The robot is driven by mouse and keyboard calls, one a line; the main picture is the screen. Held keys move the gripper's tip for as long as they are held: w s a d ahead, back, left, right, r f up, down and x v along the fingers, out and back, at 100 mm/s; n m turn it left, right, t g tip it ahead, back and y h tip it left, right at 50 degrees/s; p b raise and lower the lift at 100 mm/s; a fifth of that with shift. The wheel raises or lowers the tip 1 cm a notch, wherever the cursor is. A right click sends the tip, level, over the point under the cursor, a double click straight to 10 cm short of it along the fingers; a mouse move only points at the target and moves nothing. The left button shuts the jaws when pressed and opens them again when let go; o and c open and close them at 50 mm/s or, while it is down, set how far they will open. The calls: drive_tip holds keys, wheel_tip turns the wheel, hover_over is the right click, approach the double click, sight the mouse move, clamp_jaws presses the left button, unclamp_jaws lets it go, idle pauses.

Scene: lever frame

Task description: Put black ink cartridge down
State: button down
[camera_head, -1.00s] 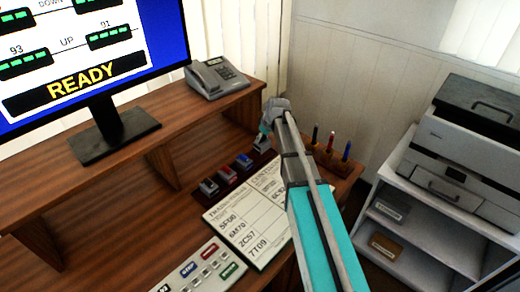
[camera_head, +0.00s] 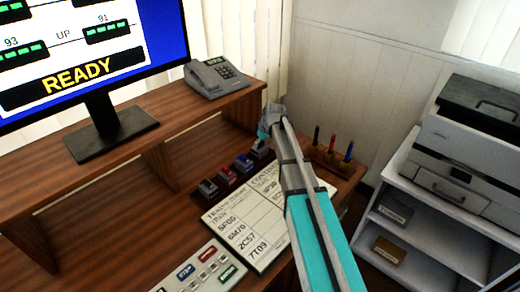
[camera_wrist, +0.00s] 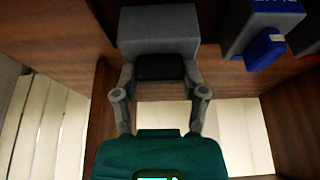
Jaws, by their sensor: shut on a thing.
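The black ink cartridge (camera_wrist: 158,28) is a grey block with a black front part, at the top middle of the wrist view. My gripper (camera_wrist: 160,72) is shut on its black part, with a finger on each side. In the head view my gripper (camera_head: 268,122) is at the far right end of a row of cartridges. A grey cartridge body (camera_head: 260,148) shows just below it there, partly hidden by my arm. I cannot tell whether the held cartridge touches the rack.
The blue cartridge (camera_wrist: 262,45) stands close beside the held one; a red cartridge (camera_head: 227,175) is further along the dark red rack. A paper sheet (camera_head: 245,220) lies in front. Pens (camera_head: 332,145) stand right of my arm. A phone (camera_head: 215,77) sits on the raised shelf.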

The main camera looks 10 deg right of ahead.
drive_tip(key=shift+f+b, duration=0.35)
drive_tip(key=shift+f, duration=0.3)
drive_tip(key=shift+f, duration=0.1)
drive_tip(key=shift+c, duration=0.7)
unclamp_jaws()
drive_tip(key=p+v, duration=1.1)
drive_tip(key=v, duration=0.1)
drive_tip(key=shift+r, duration=0.2)
drive_tip(key=shift+w, duration=0.1)
idle(0.4)
drive_tip(key=s+a+m+g+h, duration=0.1)
drive_tip(key=s+m+g, duration=0.1)
drive_tip(key=s, duration=1)
drive_tip(key=s+a+f+m+g+h, duration=0.1)
drive_tip(key=s+m, duration=0.4)
drive_tip(key=s, duration=0.8)
drive_tip(key=shift+s+a+f+g+h, duration=0.2)
drive_tip(key=shift+a+g+h, duration=0.2)
drive_tip(key=shift+a, duration=0.05)
